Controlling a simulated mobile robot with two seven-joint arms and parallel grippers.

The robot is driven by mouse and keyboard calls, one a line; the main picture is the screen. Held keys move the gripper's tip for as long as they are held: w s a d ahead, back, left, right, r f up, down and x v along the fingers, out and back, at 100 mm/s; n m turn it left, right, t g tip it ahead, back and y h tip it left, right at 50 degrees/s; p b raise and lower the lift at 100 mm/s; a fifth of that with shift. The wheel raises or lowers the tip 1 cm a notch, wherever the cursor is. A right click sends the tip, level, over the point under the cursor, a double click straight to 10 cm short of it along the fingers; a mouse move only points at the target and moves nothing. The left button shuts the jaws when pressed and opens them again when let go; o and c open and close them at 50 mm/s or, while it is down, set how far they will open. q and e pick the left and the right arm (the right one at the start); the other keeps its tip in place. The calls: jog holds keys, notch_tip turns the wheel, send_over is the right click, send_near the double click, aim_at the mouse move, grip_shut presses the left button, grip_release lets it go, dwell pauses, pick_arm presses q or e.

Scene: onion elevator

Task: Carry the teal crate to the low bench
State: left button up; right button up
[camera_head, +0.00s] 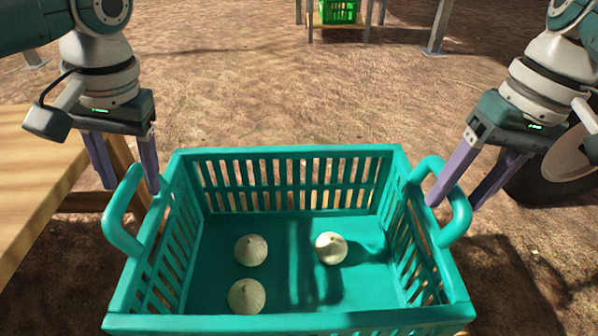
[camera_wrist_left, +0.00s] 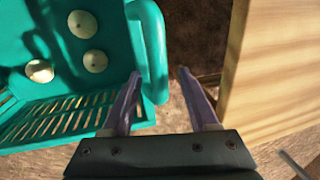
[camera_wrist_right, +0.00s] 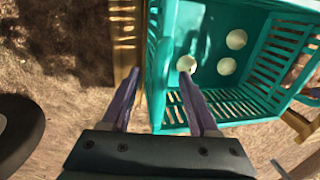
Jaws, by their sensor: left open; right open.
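The teal crate (camera_head: 290,322) stands upright in front of me, with three pale onions (camera_head: 251,250) inside. It has a raised loop handle at each side. My left gripper (camera_head: 130,188) is open at the left handle (camera_head: 122,228); in the left wrist view, that handle (camera_wrist_left: 152,45) lies between the open fingers (camera_wrist_left: 159,74). My right gripper (camera_head: 454,204) is open at the right handle (camera_head: 458,215), one finger on each side of it. In the right wrist view, the fingers (camera_wrist_right: 159,73) straddle the crate's side. I cannot tell whether they touch.
A wooden tabletop (camera_head: 35,165) stands close at the left, beside my left gripper. A green crate (camera_head: 338,11) sits on a stand at the far back. A wheel (camera_head: 560,165) is at the right. Bare brown ground (camera_head: 280,90) lies open beyond the crate.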

pick_arm(q)
jog(key=shift+a+f, duration=0.1)
jog(key=shift+f, duration=0.65)
pick_arm(e)
jog(key=shift+a+f, duration=0.1)
jog(key=shift+f, duration=0.65)
pick_arm(q)
jog(key=shift+c, duration=0.2)
pick_arm(e)
jog(key=shift+c, duration=0.2)
pick_arm(q)
grip_shut()
pick_arm(e)
grip_shut()
pick_arm(q)
jog(key=shift+r, duration=0.15)
pick_arm(e)
jog(key=shift+r, duration=0.1)
